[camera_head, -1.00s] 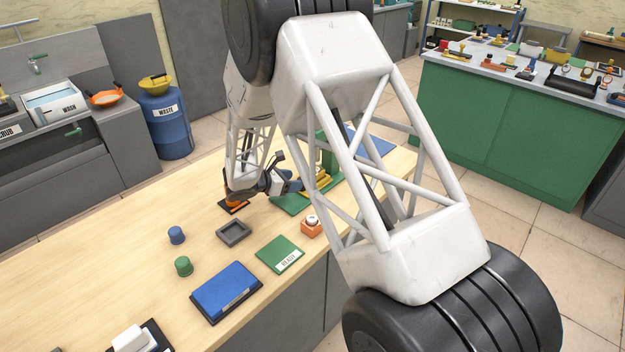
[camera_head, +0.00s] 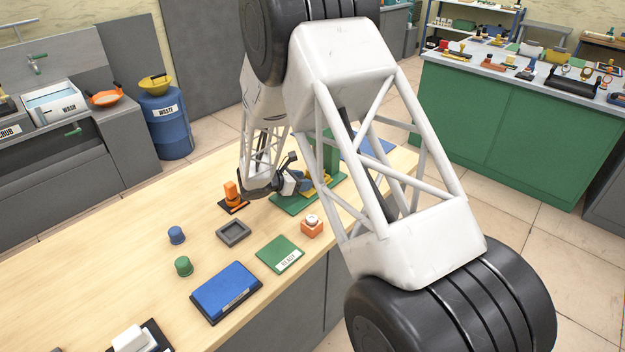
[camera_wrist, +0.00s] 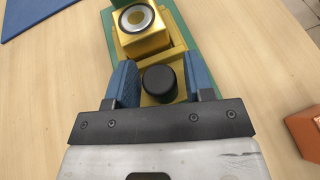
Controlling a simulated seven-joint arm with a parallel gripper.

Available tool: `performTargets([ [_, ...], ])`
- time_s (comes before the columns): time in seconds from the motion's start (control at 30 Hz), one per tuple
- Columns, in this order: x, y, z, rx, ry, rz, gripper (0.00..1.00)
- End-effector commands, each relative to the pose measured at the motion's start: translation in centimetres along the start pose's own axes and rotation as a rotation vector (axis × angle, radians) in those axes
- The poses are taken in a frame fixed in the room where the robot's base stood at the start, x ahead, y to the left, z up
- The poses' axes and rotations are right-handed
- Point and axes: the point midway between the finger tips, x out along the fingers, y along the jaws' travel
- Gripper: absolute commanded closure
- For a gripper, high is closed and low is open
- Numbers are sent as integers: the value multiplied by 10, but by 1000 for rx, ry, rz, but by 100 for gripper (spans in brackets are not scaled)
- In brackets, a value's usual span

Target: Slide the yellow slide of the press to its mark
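The press stands on the far part of the bench, with a green upright (camera_head: 327,155) and a green base plate (camera_head: 287,205). Its yellow slide (camera_head: 319,187) is partly hidden by my gripper (camera_head: 303,183). In the wrist view, a black round knob (camera_wrist: 159,81) stands on the yellow slide (camera_wrist: 160,99), and a yellow block with a ringed disc (camera_wrist: 137,20) lies beyond it. My gripper (camera_wrist: 161,80) is open, its blue fingers on either side of the knob. The left finger is very close to the knob; I cannot tell whether it touches. I cannot make out the mark.
An orange stamp-like piece (camera_head: 231,195) stands left of the press. An orange block with a white button (camera_head: 312,226) is in front of it. A grey tray (camera_head: 234,230) and a green READY plate (camera_head: 280,254) lie nearer.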

Motion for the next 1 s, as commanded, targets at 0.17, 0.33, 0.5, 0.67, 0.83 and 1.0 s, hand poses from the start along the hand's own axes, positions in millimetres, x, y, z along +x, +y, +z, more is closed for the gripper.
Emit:
performTargets([
  [0.17, 0, 0, 0, 0, 0, 0, 79],
  [0.33, 0, 0, 0, 0, 0, 0, 93],
  [0.5, -2, -1, -1, 0, 0, 0, 93],
  [0.67, -5, -2, -2, 0, 0, -1, 93],
  [0.83, -10, -3, -4, 0, 0, -1, 93],
  [1.0, -14, -4, -6, -1, 0, 0, 93],
])
